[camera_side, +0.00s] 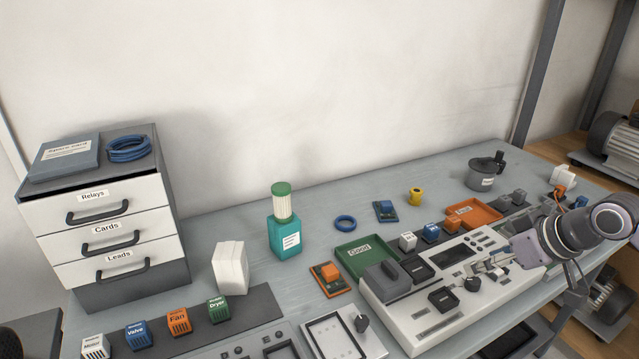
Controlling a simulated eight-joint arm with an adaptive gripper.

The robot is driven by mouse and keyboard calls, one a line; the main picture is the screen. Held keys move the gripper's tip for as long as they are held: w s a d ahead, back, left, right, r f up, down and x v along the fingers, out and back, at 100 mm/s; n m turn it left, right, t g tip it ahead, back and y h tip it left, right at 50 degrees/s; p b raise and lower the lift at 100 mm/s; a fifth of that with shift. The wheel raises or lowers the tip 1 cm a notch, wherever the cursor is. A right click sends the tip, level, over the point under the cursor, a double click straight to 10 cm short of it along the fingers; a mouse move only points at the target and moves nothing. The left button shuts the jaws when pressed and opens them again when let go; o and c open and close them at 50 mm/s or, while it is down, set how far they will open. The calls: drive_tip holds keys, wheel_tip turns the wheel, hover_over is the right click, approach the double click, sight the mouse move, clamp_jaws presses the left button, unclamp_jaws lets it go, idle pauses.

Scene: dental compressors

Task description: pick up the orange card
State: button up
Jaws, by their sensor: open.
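The orange card (329,279) lies flat on the bench just left of the white test unit, below the green tray. It is a small orange-edged board with a raised orange block on it. My gripper (484,274) is at the right, over the white test unit, well to the right of the card and apart from it. Its fingers are small in this view and look open, with nothing visible between them.
The white test unit (420,318) stands between my gripper and the card. A green tray (345,254) and an orange tray (492,213) sit behind it.

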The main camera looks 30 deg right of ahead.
drive_tip(key=w+a+r+n+g, duration=0.2)
drive_tip(key=w+a+r+n, duration=0.15)
drive_tip(key=w, duration=0.25)
drive_tip(key=n+g, duration=0.5)
drive_tip(key=n, duration=1)
hover_over(330, 270)
wheel_tip(330, 270, down, 5)
drive_tip(key=shift+m, duration=0.25)
drive_tip(key=f, duration=0.5)
drive_tip(key=shift+w+f, duration=0.1)
drive_tip(key=shift+w, duration=0.25)
drive_tip(key=shift+s+f, duration=0.15)
drive_tip(key=shift+f, duration=1.2)
drive_tip(key=shift+s+f, duration=0.15)
drive_tip(key=shift+f, duration=1.2)
clamp_jaws()
